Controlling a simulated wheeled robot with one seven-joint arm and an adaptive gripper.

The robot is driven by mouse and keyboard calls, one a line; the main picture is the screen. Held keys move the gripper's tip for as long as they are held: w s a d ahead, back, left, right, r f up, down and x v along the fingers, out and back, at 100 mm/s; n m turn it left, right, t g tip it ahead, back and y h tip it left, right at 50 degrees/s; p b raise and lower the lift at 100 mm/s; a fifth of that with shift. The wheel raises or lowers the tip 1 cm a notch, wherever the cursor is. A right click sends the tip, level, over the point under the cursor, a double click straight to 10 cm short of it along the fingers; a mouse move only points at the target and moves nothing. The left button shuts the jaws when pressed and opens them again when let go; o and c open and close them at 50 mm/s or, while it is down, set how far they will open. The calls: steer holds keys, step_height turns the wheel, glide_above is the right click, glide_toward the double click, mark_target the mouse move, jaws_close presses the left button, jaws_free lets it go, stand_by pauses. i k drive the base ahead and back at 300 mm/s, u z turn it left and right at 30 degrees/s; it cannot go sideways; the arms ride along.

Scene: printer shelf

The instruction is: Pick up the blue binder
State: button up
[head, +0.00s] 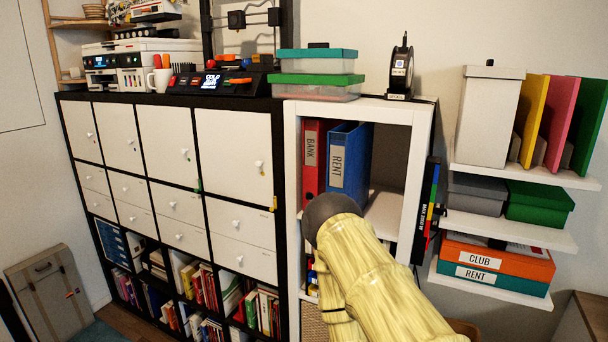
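The blue binder (345,158) stands upright in the top compartment of the white shelf (425,150). Its spine faces out and carries a white label reading RENT. A red binder (313,152) labelled BANK stands beside it on the left. My yellow arm rises from the bottom of the picture, with its dark rounded end in front of the lower edge of the binders and hiding part of it. I cannot see my gripper or its fingers.
Free shelf space lies right of the blue binder. A black cabinet with white doors (235,150) stands on the left. Two storage boxes (317,90) and a filament spool (401,70) sit on top. Wall shelves (530,175) with boxes and folders are at right.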

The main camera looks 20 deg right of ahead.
mark_target(350, 146)
steer(key=u, duration=1.2)
steer(key=i, duration=1.95)
steer(key=z, duration=3.3)
